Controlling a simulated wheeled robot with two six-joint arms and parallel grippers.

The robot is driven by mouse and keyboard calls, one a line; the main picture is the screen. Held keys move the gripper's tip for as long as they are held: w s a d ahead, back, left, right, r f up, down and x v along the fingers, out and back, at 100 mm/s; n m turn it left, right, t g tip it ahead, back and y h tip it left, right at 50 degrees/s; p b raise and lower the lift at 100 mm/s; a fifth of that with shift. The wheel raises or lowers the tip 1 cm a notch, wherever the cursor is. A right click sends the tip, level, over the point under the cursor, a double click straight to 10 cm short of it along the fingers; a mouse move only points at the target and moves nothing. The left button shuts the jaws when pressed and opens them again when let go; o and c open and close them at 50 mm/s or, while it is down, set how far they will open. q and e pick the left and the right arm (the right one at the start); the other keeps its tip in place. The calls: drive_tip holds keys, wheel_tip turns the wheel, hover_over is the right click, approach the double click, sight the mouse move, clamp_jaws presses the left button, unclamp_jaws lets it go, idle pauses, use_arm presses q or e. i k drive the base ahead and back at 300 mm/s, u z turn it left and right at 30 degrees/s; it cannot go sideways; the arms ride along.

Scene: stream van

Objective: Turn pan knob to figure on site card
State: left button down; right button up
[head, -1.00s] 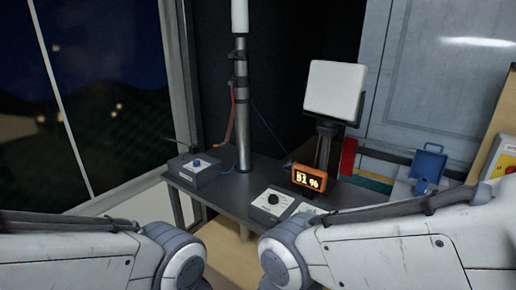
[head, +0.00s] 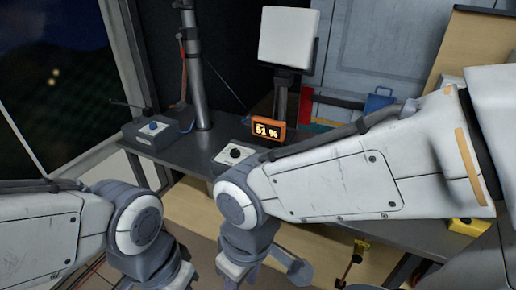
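A box with a black knob on a white dial face (head: 234,154) sits on the grey bench. A grey box with a blue knob (head: 153,128) stands at the bench's left end. I cannot tell from the labels which one is the pan knob. I cannot make out a site card. An orange display (head: 267,130) shows what looks like 51 %. My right arm crosses the bench front and hides part of it. My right gripper (head: 262,268) hangs low in front of the bench, its fingers unclear. My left wrist is at the lower left; its fingers are not visible. Neither gripper touches a knob.
A mast (head: 194,85) rises from the bench behind the boxes. A white panel (head: 288,38) stands on a dark post. A blue case (head: 377,103) lies at the right, partly hidden. A yellow object (head: 470,228) is at the lower right. Bare bench top (head: 190,150) lies between the two boxes.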

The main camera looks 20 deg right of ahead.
sight(234, 153)
drive_tip(key=z, duration=0.6)
drive_tip(key=i, duration=0.55)
drive_tip(key=u, duration=0.95)
